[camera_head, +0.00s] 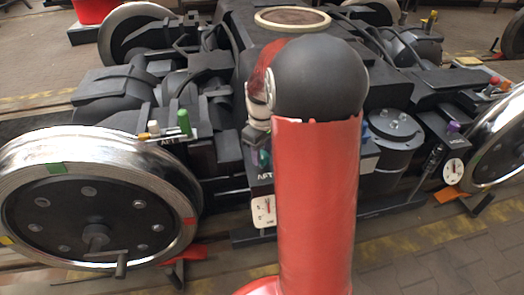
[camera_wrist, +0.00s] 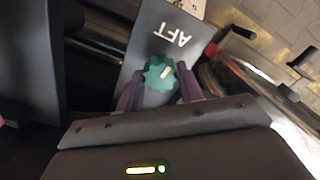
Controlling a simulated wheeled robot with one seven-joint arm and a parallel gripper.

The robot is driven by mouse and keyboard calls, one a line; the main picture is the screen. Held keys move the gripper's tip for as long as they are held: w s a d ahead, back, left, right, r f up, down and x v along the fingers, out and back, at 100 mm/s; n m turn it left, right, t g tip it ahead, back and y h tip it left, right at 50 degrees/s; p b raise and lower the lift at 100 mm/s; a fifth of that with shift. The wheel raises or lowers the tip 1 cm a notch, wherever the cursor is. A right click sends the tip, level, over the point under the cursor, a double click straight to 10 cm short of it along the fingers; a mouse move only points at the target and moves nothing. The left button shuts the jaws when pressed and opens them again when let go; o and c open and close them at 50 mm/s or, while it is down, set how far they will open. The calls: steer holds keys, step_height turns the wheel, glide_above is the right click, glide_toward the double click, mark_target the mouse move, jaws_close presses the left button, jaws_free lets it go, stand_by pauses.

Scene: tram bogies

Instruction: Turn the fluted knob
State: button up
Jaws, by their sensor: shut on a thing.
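The fluted knob (camera_wrist: 158,73) is teal and toothed, with a pale pointer mark on its face. It sits on a dark grey panel (camera_wrist: 176,27) lettered AFT in the wrist view. My gripper (camera_wrist: 159,86) is shut on the knob, with one purple finger on each side of it. In the head view, a bit of teal that looks like the same knob (camera_head: 264,158) shows beside my red arm, above the AFT lettering. My arm hides most of the gripper there.
A white gauge (camera_head: 263,211) hangs below the panel. A large steel wheel (camera_head: 95,205) stands at left, near a green lever (camera_head: 184,122). Paved floor is clear at the lower right.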

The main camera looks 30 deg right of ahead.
mark_target(262, 154)
steer(key=shift+n, duration=0.5)
steer(key=o, duration=1)
step_height(262, 154, up, 8)
steer(key=shift+f+p, duration=0.1)
steer(key=shift+p, duration=0.3)
